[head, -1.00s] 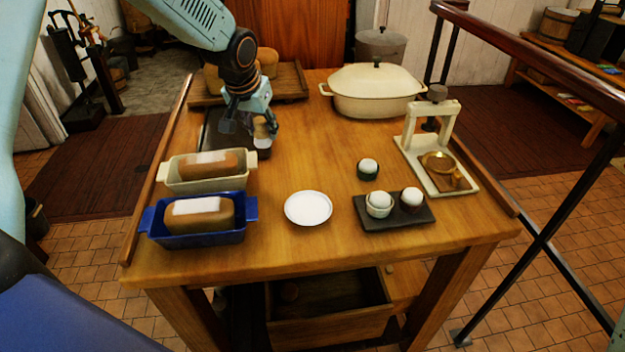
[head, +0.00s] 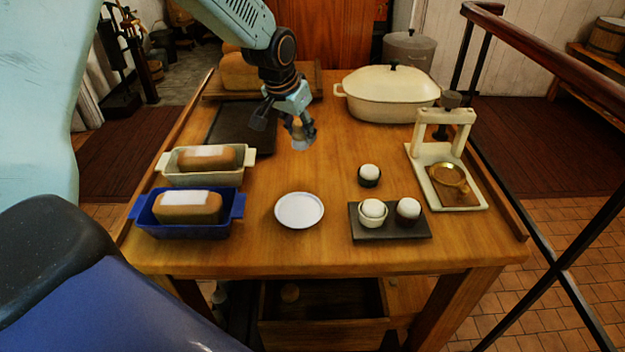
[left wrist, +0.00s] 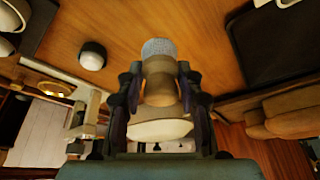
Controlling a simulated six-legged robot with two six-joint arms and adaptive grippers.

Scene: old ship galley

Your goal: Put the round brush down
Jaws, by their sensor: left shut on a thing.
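The round brush shows best in the left wrist view (left wrist: 160,85), with a light wooden handle and pale grey bristles pointing away from the wrist. My left gripper (left wrist: 159,78) is shut on its handle. In the head view my left gripper (head: 283,122) hangs over the table's back middle, with the brush (head: 302,138) small and partly hidden at its fingers. The bristles seem to be above bare wood; the gap cannot be judged. A dark flat tray (head: 228,133) lies just left of the gripper. My right gripper is not in view.
On the wooden table (head: 330,180), a white plate (head: 299,210) is front middle, two loaf dishes (head: 240,208) (head: 165,165) left, egg cups on a dark board (head: 390,231) and a press (head: 458,190) right. A cream casserole (head: 390,90) stands behind. The middle is clear.

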